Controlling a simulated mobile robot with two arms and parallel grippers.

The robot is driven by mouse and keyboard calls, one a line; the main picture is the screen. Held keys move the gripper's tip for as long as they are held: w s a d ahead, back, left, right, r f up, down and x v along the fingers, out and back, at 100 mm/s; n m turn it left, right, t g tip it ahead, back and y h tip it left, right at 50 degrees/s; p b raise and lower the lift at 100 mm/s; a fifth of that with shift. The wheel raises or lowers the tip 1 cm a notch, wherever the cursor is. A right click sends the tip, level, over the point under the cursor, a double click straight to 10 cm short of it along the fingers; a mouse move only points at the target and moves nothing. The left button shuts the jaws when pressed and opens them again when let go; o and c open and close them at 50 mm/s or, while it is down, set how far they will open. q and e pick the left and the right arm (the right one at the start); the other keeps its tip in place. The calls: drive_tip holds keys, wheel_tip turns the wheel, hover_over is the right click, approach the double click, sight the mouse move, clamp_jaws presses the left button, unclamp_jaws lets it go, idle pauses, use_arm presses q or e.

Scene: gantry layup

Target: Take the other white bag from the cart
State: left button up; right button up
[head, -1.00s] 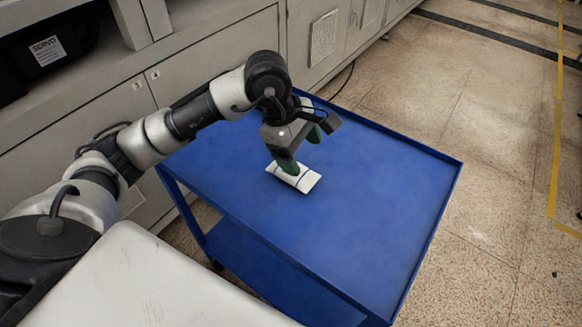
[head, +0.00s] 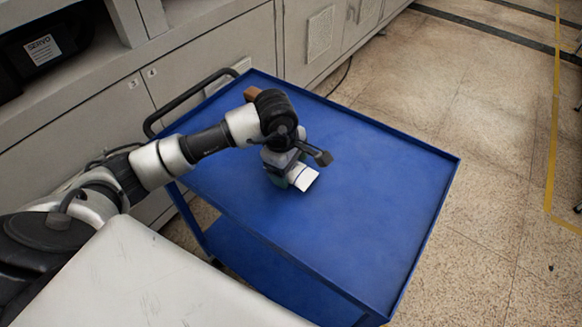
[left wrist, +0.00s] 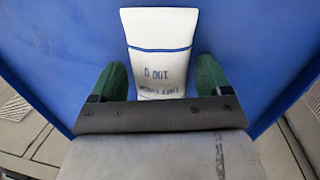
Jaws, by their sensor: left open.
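A white bag (head: 304,178) with a thin dark blue band lies flat on the blue cart (head: 375,205). In the left wrist view the bag (left wrist: 160,27) shows dark printed lettering, and its near end is hidden by my gripper. My left gripper (head: 285,180) is low over the near-left part of the bag, partly hidden by its own wrist. In the left wrist view its green fingers (left wrist: 160,80) stand open on either side of the bag, with blue gaps between them and it. My right gripper is not in view.
A small brown object (head: 252,93) shows behind my arm at the cart's far left, near the black handle (head: 190,95). Grey cabinets (head: 205,60) stand behind. The cart's right side is clear. A pale surface (head: 150,285) is in the foreground.

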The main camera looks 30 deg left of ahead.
use_arm(q)
drive_tip(key=shift+f, duration=0.35)
drive_tip(key=shift+c, duration=0.4)
drive_tip(key=c, duration=0.7)
drive_tip(key=shift+w+r, duration=0.1)
drive_tip(key=shift+r, duration=0.05)
